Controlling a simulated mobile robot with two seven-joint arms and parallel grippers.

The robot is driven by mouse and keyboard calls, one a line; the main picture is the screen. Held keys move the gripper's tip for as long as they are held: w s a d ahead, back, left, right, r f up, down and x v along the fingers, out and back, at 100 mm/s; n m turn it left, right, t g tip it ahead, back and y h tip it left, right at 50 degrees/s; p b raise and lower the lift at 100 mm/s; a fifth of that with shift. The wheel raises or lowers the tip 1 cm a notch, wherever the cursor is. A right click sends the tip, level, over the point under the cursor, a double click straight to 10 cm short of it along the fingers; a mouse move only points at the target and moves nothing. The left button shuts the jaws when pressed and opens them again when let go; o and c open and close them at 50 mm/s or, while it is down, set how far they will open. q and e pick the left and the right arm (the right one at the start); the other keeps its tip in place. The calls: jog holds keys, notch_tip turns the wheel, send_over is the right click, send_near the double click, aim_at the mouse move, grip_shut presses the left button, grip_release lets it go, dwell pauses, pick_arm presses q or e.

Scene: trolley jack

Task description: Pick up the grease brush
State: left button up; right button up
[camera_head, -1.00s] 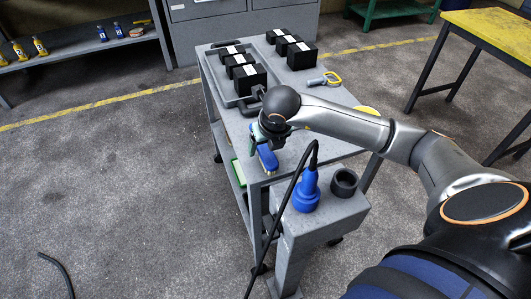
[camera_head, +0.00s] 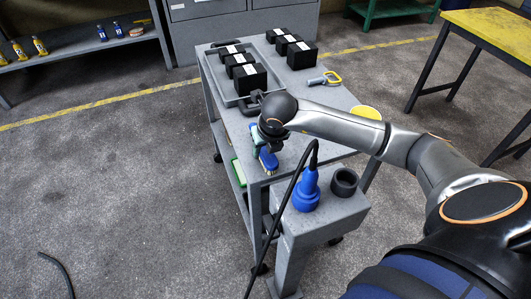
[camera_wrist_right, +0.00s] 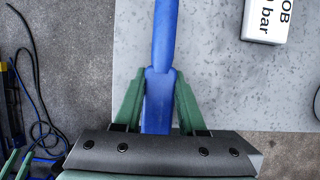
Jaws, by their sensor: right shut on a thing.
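The grease brush (camera_head: 268,161) has a blue handle and lies at the near left edge of the grey trolley top in the head view. My right gripper (camera_head: 262,139) is at its handle, coming down from above. In the right wrist view, the blue handle of the brush (camera_wrist_right: 158,90) runs between the green fingers of my right gripper (camera_wrist_right: 159,88), which are shut on it. The bristle end is mostly hidden in the wrist view.
A blue lamp-like tool (camera_head: 306,192) with a black cable and a black ring (camera_head: 344,182) stand on the lower near ledge.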

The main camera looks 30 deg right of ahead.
grip_shut()
jog(key=shift+r, duration=0.15)
notch_tip(320, 180, up, 10)
jog(key=shift+f, duration=0.1)
dwell(0.3)
jog(key=shift+o, duration=2)
grip_release()
grip_shut()
